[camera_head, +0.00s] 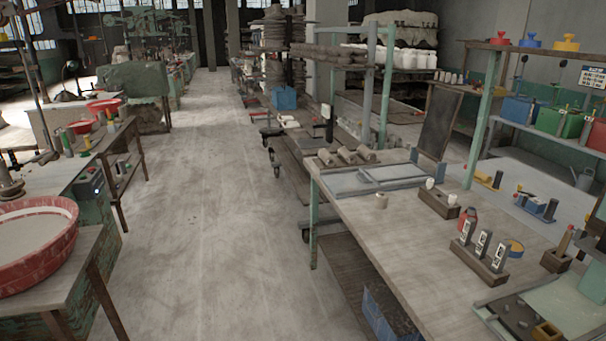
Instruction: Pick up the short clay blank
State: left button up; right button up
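Neither of my grippers shows in the head view.
Right of the short cylinder is a wooden block (438,203) with small white pieces. A rack with upright labelled tools (481,262) stands nearer. A dark board (437,122) rises behind. The aisle floor (205,210) is clear; a red basin (35,245) sits left.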

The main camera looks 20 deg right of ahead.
aim_at(381, 199)
jog(key=i+j+z, duration=0.15)
jog(key=i+z, duration=0.25)
jog(key=i, duration=0.25)
jog(key=i+j+z, duration=0.35)
jog(key=i, duration=0.25)
jog(key=i+j+z, duration=0.4)
jog(key=i, duration=0.2)
